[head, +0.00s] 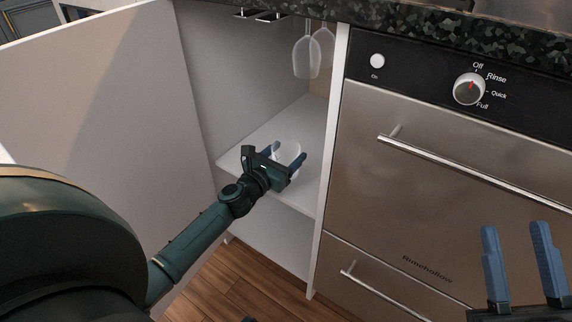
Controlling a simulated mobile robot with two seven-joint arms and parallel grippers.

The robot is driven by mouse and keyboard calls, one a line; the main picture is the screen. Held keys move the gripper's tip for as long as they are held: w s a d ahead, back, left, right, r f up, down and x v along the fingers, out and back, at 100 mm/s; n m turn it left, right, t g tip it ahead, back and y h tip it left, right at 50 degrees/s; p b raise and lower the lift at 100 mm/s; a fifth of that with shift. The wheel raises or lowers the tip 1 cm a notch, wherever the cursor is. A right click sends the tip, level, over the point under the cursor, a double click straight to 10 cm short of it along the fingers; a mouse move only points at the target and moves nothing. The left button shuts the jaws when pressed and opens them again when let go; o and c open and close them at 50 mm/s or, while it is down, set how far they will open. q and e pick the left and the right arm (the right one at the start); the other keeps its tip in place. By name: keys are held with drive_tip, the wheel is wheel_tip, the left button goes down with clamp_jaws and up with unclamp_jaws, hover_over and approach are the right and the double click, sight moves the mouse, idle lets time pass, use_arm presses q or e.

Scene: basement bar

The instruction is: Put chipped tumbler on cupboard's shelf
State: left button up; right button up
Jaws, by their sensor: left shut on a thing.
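The cupboard (210,60) stands open, with its white door swung out to the left. Inside is a white shelf (262,133) at mid height. My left gripper (286,154) reaches into the cupboard over the shelf. Its blue fingers are shut on a pale, clear tumbler (289,150), which stands roughly upright between them. I cannot tell whether the tumbler's base touches the shelf, because the gripper hides it. The chip is not visible. My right gripper (522,262) is at the lower right, in front of the dishwasher, with its two blue fingers apart and nothing between them.
Wine glasses (308,52) hang upside down from a rack at the cupboard's top. The open door (90,90) bounds the left side. A steel dishwasher (440,180) with a bar handle adjoins on the right. The shelf around the tumbler looks clear.

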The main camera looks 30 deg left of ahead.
use_arm(q)
drive_tip(key=shift+f, duration=0.6)
drive_tip(key=shift+r, duration=0.1)
use_arm(e)
drive_tip(key=shift+d+r+n+y, duration=0.1)
drive_tip(key=shift+r+n+y, duration=0.5)
use_arm(q)
drive_tip(key=shift+f+b, duration=0.2)
drive_tip(key=shift+b, duration=0.1)
drive_tip(key=o, duration=1.1)
use_arm(e)
drive_tip(key=shift+r, duration=0.1)
